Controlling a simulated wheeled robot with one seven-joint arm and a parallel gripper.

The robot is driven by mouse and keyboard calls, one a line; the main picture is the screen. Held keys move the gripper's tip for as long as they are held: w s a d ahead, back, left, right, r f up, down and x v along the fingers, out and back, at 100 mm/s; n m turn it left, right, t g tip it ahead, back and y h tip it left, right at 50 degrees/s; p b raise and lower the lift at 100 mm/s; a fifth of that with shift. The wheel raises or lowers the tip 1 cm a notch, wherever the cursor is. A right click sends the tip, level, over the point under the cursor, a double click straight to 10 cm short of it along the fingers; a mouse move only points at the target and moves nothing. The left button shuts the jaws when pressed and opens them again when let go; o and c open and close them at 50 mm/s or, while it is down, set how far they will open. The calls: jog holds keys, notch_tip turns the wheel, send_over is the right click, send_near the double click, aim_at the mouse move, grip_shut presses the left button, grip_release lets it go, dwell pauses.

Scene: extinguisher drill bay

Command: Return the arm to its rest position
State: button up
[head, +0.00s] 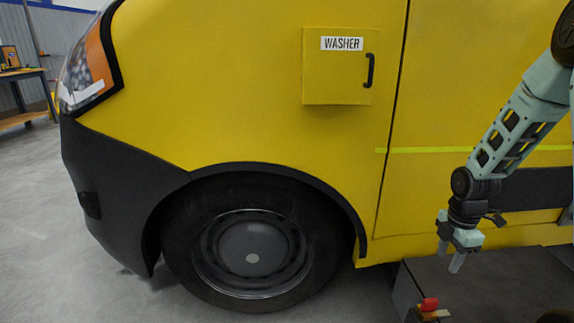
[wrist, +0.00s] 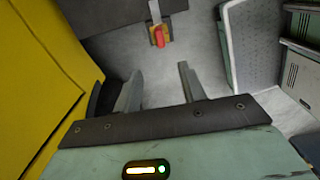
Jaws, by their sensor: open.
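My gripper (head: 449,258) hangs at the end of my bent arm on the right of the head view, pointing down beside the yellow vehicle. Its two fingers are apart with nothing between them; the wrist view shows the same gap (wrist: 160,90). The gripper is above a dark grey box-like surface (head: 500,280) and touches nothing that I can see.
The yellow vehicle (head: 240,90) fills the left and middle, with a wheel (head: 250,255) and a shut WASHER hatch (head: 335,85) with a black handle. A red-tipped part (head: 430,304) is low at right, also in the wrist view (wrist: 159,38). A workbench (head: 22,75) stands far left.

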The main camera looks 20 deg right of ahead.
jog(key=a+r+m, duration=0.2)
jog(key=a+r, duration=0.3)
jog(key=a, duration=0.7)
jog(key=a+r+m, duration=0.1)
jog(key=a+r, duration=0.4)
jog(key=a, duration=0.8)
jog(key=s+a+r+m, duration=0.2)
jog(key=s+a+r, duration=0.1)
jog(key=s+a, duration=0.55)
jog(key=s+a+r+m, duration=0.3)
jog(key=s+a, duration=0.4)
jog(key=s, duration=0.2)
notch_tip(320, 180, up, 26)
jog(key=p, duration=2.6)
jog(key=shift+w+y, duration=0.25)
jog(key=shift+y, duration=0.05)
